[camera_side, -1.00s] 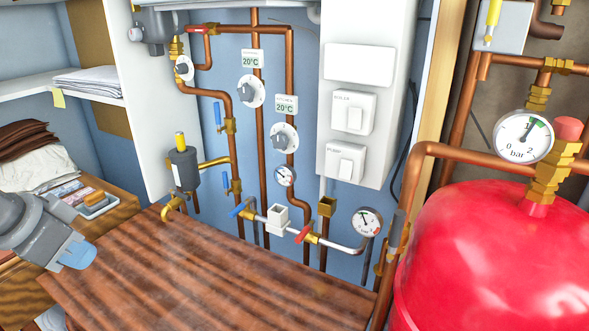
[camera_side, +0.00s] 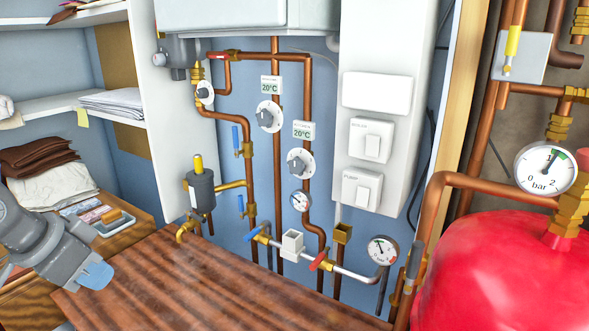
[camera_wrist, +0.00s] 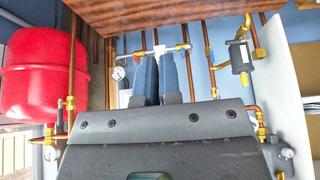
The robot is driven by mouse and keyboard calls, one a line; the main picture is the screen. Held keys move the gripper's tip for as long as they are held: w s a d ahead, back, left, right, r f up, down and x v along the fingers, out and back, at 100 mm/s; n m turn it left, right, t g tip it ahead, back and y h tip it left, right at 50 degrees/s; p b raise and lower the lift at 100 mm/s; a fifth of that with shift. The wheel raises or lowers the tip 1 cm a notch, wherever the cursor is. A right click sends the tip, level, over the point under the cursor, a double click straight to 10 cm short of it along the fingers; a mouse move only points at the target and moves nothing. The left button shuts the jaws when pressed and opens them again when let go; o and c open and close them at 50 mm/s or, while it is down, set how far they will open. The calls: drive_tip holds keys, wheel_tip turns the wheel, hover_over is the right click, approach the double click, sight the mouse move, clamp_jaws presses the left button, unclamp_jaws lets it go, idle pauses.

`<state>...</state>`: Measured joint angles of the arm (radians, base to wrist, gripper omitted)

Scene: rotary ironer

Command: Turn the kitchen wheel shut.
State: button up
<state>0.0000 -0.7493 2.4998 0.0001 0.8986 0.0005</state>
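Two round white dial wheels with grey knobs are on the copper pipes in the side view, an upper one (camera_side: 268,115) and a lower one (camera_side: 298,162). Each has a 20°C display above it. My gripper (camera_side: 97,274) is at the lower left, above the wooden worktop's left end and well away from both wheels. In the wrist view its blue fingers (camera_wrist: 159,78) are close together with nothing visible between them. The wheels cannot be made out in that view.
The wooden worktop (camera_side: 190,285) is bare. Blue and red lever valves, a gauge (camera_side: 382,250) and a filter pot (camera_side: 201,190) stand behind it. White switch boxes (camera_side: 371,140) are right of the wheels. A red tank (camera_side: 500,280) fills the lower right.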

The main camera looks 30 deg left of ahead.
drive_tip(key=o, duration=0.9)
drive_tip(key=w+a+r+m+t, duration=0.1)
drive_tip(key=w+m+t, duration=0.3)
drive_tip(key=w, duration=1.6)
drive_tip(key=shift+w+r+t, duration=0.4)
drive_tip(key=shift+r+t, duration=0.15)
drive_tip(key=shift+t, duration=0.35)
drive_tip(key=shift+o, duration=1.4)
drive_tip(key=w+m+t, duration=0.2)
drive_tip(key=w, duration=0.5)
drive_tip(key=shift+w+f+m, duration=0.15)
drive_tip(key=shift+f+m, duration=0.15)
drive_tip(key=shift+f, duration=0.1)
drive_tip(key=m+t+h, duration=0.2)
drive_tip(key=m+t, duration=0.2)
approach(295, 167)
drive_tip(key=w, duration=0.6)
drive_tip(key=w+d, duration=0.1)
drive_tip(key=w, duration=0.2)
drive_tip(key=shift+w+f, duration=0.2)
drive_tip(key=shift+w, duration=0.05)
drive_tip(key=c, duration=0.9)
